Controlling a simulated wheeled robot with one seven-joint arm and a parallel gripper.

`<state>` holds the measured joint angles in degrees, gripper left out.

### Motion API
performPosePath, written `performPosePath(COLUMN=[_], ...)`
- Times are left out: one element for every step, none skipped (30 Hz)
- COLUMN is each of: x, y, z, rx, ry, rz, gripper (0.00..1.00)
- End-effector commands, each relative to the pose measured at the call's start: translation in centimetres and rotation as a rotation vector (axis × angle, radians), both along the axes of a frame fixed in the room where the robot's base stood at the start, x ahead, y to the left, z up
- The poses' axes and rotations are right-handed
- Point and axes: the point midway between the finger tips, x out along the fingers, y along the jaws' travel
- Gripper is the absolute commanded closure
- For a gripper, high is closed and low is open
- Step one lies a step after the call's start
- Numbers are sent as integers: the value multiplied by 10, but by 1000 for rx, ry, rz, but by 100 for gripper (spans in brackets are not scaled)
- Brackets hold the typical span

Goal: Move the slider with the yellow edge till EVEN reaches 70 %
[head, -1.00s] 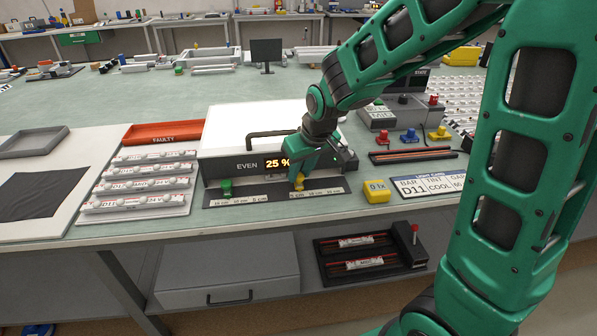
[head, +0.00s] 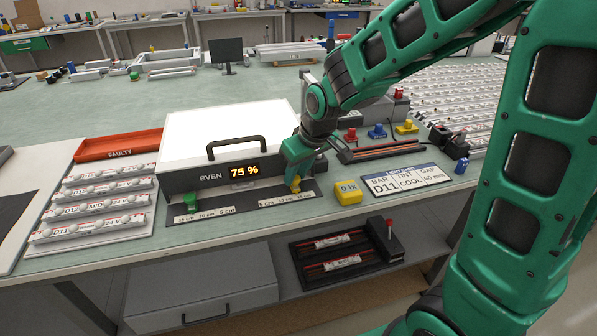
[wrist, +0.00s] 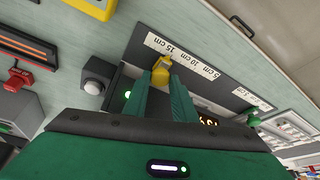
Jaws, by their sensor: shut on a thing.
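The yellow slider (head: 295,186) sits on the dark scale strip in front of the lightbox (head: 222,129). It also shows between my fingers in the wrist view (wrist: 163,66), near the 10 to 15 cm marks. My gripper (head: 295,178) is shut on this slider. The EVEN display (head: 244,172) reads 75 % on the box's front. The display is partly hidden behind my finger in the wrist view. A green slider (head: 190,204) stands on the left scale, clear of my gripper.
A yellow 0 fx block (head: 348,193) and a sign reading BAR D11 (head: 399,180) lie to the right. A black handle (head: 237,146) stands on the box.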

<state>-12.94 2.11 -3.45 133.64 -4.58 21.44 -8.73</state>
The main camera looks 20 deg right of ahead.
Motion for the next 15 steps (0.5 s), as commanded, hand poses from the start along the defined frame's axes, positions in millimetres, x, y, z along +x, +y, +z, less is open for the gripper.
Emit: performPosePath(x=[1,1,1,1,1,1,1,1,1,1,1,1,1,1,1], y=[0,0,0,0,0,0,0,0,0,0,0,1,1,1,1], z=[1,1,1,1,1,1,1,1,1,1,1,1,1,1,1], rx=[0,0,1,1,0,0,0,0,1,1,1,0,0,0,1], ry=[-3,-3,-4,-4,-4,-4,-4,-4,-4,-4,-4,-3,-3,-3,-3], rz=[2,2,1,1,1,1,1,1,1,1,2,2,2,2,2], gripper=[100,100,100,100,100,100,100,73,68,68,68,68,68,68,68])
